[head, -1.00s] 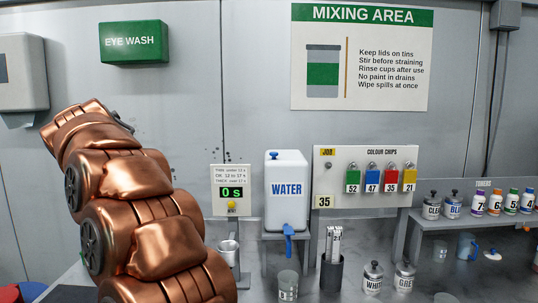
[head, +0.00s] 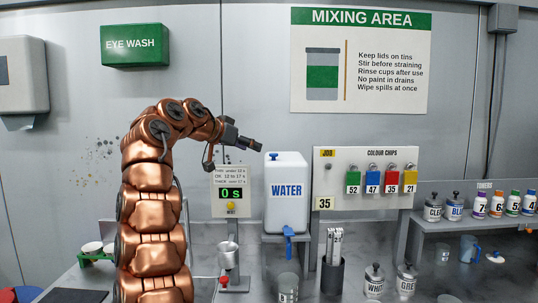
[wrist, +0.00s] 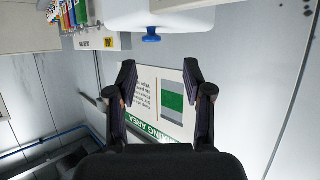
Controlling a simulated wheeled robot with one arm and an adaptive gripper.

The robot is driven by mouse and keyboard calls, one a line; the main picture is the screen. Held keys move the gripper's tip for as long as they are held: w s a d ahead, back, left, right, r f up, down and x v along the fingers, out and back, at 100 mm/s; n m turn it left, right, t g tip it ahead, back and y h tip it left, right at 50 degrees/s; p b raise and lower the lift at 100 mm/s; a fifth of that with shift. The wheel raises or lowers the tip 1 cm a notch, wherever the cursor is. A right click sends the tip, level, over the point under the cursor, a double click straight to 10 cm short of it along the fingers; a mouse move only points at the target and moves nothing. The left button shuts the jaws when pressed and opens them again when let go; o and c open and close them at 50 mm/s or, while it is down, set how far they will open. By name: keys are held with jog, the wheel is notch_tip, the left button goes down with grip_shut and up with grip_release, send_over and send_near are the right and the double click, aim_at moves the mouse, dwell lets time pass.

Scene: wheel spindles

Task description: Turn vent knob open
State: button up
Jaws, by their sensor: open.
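The white water container (head: 286,195) stands on a grey shelf in the head view, with a blue vent knob (head: 272,156) on its top and a blue tap (head: 289,240) low on its front. My gripper (head: 259,147) is just left of and slightly above the knob in this view, apart from it. In the wrist view the scene looks upside down. The blue knob (wrist: 151,38) shows under the white container (wrist: 170,14), beyond my open, empty fingers (wrist: 158,73). I cannot tell how far the knob is turned.
A timer (head: 231,194) reading 0 s is left of the container. The colour chips board (head: 330,180) stands close to its right.

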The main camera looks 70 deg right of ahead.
aim_at(268, 161)
jog(key=shift+m, duration=0.3)
jog(key=x, duration=0.4)
jog(key=s+p+x, duration=0.1)
jog(key=x, duration=0.3)
jog(key=shift+s+r, duration=0.15)
jog(key=shift+c, duration=0.3)
jog(key=shift+r, duration=0.1)
grip_shut()
